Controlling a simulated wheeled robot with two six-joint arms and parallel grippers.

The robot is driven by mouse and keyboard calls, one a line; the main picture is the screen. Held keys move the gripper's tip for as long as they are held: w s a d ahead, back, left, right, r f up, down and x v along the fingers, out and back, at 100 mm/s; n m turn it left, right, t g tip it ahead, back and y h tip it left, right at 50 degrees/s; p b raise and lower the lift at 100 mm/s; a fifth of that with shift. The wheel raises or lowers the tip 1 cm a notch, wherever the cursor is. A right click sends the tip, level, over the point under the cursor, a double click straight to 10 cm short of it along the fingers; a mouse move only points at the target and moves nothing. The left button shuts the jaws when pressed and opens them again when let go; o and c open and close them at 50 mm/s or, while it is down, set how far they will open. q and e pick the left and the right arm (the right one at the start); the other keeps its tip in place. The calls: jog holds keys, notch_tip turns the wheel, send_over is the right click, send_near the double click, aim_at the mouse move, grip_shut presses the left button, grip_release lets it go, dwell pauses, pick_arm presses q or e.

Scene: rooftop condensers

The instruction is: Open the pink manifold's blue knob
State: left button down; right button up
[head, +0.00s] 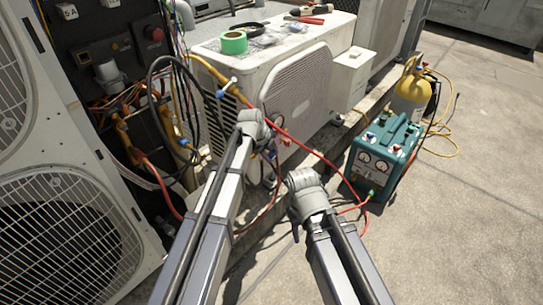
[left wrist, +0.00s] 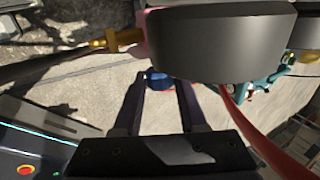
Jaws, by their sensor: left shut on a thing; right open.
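The pink manifold (left wrist: 141,48) shows only as a small pink strip in the left wrist view, mostly hidden behind a large dark round gauge body (left wrist: 220,45). The blue knob (left wrist: 157,77) sits between the fingertips of my left gripper (left wrist: 159,84), which is shut on it. In the head view my left gripper (head: 254,128) is in front of the white condenser, and its wrist hides most of the manifold and the knob. My right gripper (head: 307,188) is open, lower and to the right; its fingers are mostly hidden by its wrist.
A white condenser (head: 299,84) carries green tape (head: 233,42) and tools. A teal gauge machine (head: 385,152) and yellow cylinder (head: 410,94) stand at right. A red hose (head: 318,155) runs close to both grippers. An open wiring panel (head: 110,60) is at left.

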pick_arm(q)
jog(key=shift+s+f+t+h+b, duration=0.1)
jog(key=shift+s+t+h+b, duration=0.1)
jog(key=shift+t+h+b, duration=0.3)
dwell(0.3)
jog(key=shift+c, duration=2.3)
grip_release()
jog(key=shift+w, duration=0.1)
jog(key=p+v, duration=0.6)
jog(key=v, duration=0.2)
jog(key=shift+p, duration=0.3)
